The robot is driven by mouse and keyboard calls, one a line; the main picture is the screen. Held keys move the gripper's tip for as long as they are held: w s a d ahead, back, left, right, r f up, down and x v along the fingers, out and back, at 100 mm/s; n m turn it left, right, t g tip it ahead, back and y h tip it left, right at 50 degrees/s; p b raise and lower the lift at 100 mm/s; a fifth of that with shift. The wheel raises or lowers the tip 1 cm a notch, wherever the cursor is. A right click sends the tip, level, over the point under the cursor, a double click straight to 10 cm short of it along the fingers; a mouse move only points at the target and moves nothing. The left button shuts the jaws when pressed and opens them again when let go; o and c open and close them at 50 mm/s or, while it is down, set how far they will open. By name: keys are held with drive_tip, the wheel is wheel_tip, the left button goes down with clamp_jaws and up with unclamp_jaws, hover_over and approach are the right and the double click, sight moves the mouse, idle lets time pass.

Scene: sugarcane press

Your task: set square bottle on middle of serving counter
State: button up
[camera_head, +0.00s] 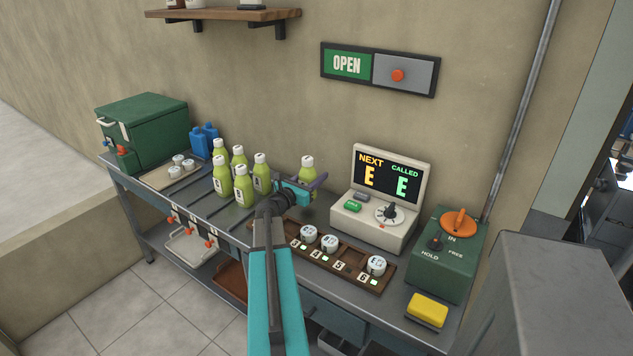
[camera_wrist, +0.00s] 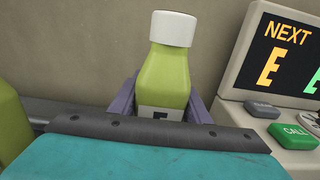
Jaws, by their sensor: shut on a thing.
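A green bottle with a white cap (camera_head: 307,168) stands upright between my gripper's purple fingers. My gripper (camera_wrist: 161,106) is shut on it; its teal body hides the bottle's lower part in both views. In the wrist view the bottle (camera_wrist: 165,72) fills the middle, with the top of a label just showing. Its base is hidden, so I cannot tell whether it touches the counter. The grey metal serving counter (camera_head: 207,209) runs along the wall. Several similar green bottles (camera_head: 243,186) stand on it left of my gripper.
A display console (camera_head: 374,217) stands close right of the held bottle. A brown rack with white-topped pieces (camera_head: 345,268) lies in front. A green box (camera_head: 446,262) and yellow sponge (camera_head: 427,309) are at the right end. A tray (camera_head: 172,178) and green cooler (camera_head: 150,125) are at left.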

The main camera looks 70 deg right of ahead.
drive_tip(key=shift+d, duration=0.1)
drive_tip(key=shift+s+d+f+p, duration=0.1)
drive_tip(key=shift+d+f+p, duration=0.2)
drive_tip(key=shift+f, duration=0.45)
drive_tip(key=shift+d+f+p, duration=0.25)
drive_tip(key=shift+f, duration=0.8)
drive_tip(key=shift+f, duration=0.15)
drive_tip(key=o, duration=1.3)
drive_tip(key=shift+r, duration=0.25)
drive_tip(key=b+v, duration=0.2)
drive_tip(key=v, duration=0.8)
drive_tip(key=shift+a+f, duration=0.15)
drive_tip(key=shift+a, duration=0.25)
drive_tip(key=shift+w+a, duration=0.2)
drive_tip(key=shift+a, duration=0.4)
